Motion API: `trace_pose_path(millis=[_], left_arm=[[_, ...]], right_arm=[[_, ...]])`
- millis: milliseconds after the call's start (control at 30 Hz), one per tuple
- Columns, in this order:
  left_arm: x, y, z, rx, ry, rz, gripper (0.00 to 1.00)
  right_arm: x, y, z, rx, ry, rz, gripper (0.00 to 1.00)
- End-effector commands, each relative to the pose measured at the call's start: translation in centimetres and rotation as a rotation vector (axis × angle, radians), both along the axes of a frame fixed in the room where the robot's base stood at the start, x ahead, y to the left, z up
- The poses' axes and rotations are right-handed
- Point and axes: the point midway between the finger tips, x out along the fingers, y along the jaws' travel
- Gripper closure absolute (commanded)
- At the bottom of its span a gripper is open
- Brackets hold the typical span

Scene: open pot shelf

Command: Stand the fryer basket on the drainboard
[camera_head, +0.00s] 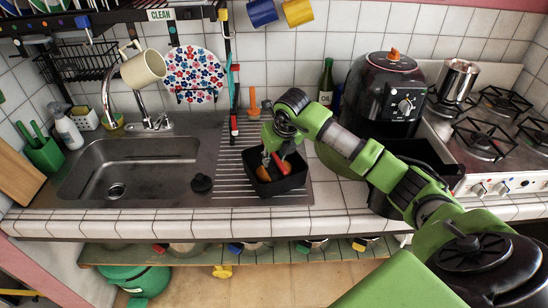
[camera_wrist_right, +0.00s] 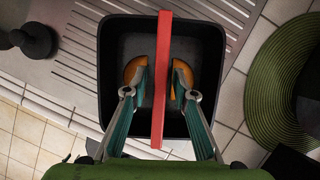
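The fryer basket (camera_head: 292,183) is a black, square, open-topped basket. It stands upright on the ribbed metal drainboard (camera_head: 232,177), right of the sink. The right wrist view looks down into the basket (camera_wrist_right: 212,40), with a red bar (camera_wrist_right: 162,80) running across its opening. My right gripper (camera_head: 274,157) reaches down into the basket. In the right wrist view my right gripper (camera_wrist_right: 162,68) has one finger on each side of the bar, with narrow gaps. Rounded orange shapes (camera_wrist_right: 134,69) show beside the fingertips; I cannot tell what they are. My left gripper is out of view.
The sink (camera_head: 140,165) lies to the left, with a black stopper (camera_head: 202,183) on its right edge. A black air fryer (camera_head: 388,90) stands to the right, partly behind my right arm. A green bottle (camera_head: 326,82) stands behind. A round green mat (camera_wrist_right: 285,80) is near the basket.

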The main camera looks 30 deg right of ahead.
Motion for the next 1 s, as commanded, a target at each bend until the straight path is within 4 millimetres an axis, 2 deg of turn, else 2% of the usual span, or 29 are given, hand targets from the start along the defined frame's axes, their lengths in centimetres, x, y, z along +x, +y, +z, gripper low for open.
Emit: trace_pose_path(millis=[233,700,833,1000], left_arm=[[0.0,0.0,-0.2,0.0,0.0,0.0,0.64],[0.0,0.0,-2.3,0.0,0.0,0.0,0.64],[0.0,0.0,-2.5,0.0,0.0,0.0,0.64],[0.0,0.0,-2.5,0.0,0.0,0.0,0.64]], right_arm=[[-0.3,0.0,1.0,-0.001,-0.003,0.001,0.74],[-3.7,0.6,9.5,-0.001,-0.005,0.0,0.74],[-4.3,0.7,10.7,-0.001,-0.002,0.001,0.74],[-4.5,0.7,11.3,0.0,0.0,0.0,0.74]])
